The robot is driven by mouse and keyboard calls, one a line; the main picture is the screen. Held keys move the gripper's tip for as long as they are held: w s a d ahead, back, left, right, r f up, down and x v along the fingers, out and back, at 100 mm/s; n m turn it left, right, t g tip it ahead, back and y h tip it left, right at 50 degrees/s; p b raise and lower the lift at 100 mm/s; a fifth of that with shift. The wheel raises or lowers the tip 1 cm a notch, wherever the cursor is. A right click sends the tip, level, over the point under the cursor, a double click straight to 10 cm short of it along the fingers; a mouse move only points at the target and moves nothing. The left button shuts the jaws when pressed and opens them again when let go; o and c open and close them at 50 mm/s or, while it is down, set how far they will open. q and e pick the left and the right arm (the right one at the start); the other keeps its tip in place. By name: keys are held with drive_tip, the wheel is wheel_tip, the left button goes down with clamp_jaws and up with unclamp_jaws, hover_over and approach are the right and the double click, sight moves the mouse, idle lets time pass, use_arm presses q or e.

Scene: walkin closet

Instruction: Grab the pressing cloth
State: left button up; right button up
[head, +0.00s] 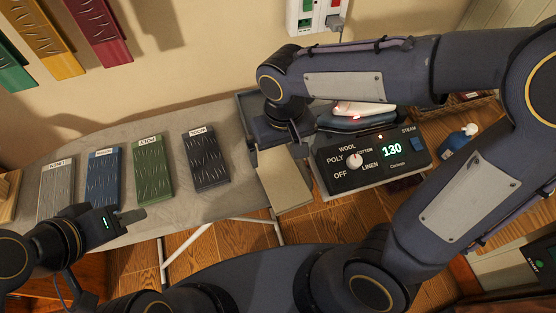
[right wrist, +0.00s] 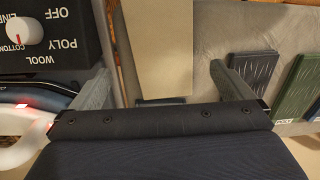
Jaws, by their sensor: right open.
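A flat beige panel, which looks like the pressing cloth (head: 284,181), lies at the right end of the grey board and sticks out past its front edge. My right gripper (head: 277,146) is over its back end, partly hidden by its own wrist. In the right wrist view the open right gripper (right wrist: 160,70) has one finger on each side of the cloth (right wrist: 158,40), with gaps between. I cannot tell whether the cloth reaches fully between the fingers. My left gripper (head: 130,216) is at the board's front left, away from the cloth, seen side-on.
Several fabric swatches, including a dark one (head: 205,160) and a green one (head: 152,170), lie on the grey board (head: 235,115). An iron (head: 358,122) sits right of the cloth behind a dial control box (head: 372,162) reading 130.

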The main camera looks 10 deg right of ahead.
sight(279, 171)
drive_tip(key=shift+w+a+f, duration=0.2)
drive_tip(key=shift+a+f, duration=0.05)
drive_tip(key=shift+f, duration=0.1)
drive_tip(key=shift+a+f, duration=0.1)
drive_tip(key=shift+f, duration=0.25)
wheel_tip(279, 171, down, 7)
drive_tip(key=shift+r, duration=0.1)
drive_tip(key=c, duration=0.8)
